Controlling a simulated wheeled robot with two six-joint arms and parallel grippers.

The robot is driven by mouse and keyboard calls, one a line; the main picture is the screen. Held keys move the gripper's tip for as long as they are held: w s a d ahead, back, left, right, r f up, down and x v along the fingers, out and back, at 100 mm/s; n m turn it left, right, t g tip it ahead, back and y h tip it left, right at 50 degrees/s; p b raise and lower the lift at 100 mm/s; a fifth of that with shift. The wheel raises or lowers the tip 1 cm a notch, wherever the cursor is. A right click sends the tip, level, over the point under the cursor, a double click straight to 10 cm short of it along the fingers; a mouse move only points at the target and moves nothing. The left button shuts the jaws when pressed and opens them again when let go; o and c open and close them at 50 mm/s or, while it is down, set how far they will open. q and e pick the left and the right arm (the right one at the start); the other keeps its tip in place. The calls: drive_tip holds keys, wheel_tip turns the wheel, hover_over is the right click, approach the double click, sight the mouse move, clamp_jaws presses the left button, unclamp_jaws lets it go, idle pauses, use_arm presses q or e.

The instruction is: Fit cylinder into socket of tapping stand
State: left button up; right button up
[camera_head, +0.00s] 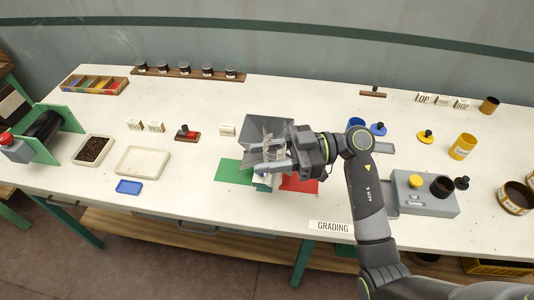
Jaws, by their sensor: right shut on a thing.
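My right gripper (275,157) comes in from the right and is shut over the middle of the table. It holds a clear, glassy piece (272,151) that looks like the cylinder; its lower part is hard to make out against the gripper and a grey tray. A grey box-shaped stand (410,199) is to the right of my arm. The gripper is well left of this stand. I cannot tell for sure which part is the socket. My left gripper is not in view.
A grey metal tray (256,124) stands behind the gripper, with green (231,172) and red (301,185) mats below. A yellow cup (463,146), a blue lid (378,129) and a brown container (514,198) stand at the right. A white tray (142,162) is at the left.

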drive_tip(key=shift+s+d+n+g+h, duration=0.2)
drive_tip(key=shift+d+n+g, duration=0.35)
drive_tip(key=shift+g, duration=0.4)
drive_tip(key=shift+s+d+n+g+h, duration=0.1)
drive_tip(key=shift+d+n+g+h, duration=0.25)
drive_tip(key=shift+n+g, duration=0.45)
drive_tip(key=shift+s+d+n+g+h, duration=0.1)
drive_tip(key=shift+d+n+g+h, duration=0.3)
drive_tip(key=shift+g, duration=0.65)
drive_tip(key=shift+w+d+f+m+t+y, duration=0.1)
drive_tip(key=shift+d+f+m+t+y, duration=0.2)
drive_tip(key=shift+d+t+y, duration=0.15)
drive_tip(key=s+d+f+m+t+h, duration=0.1)
drive_tip(key=s+d+m+t+h, duration=0.2)
drive_tip(key=d+m+t+h, duration=0.5)
drive_tip(key=shift+d+f+m+t, duration=0.2)
drive_tip(key=shift+d+m+t, duration=3.4)
drive_tip(key=shift+t, duration=3.75)
drive_tip(key=shift+s+a+m, duration=0.1)
drive_tip(key=shift+a+m, duration=0.55)
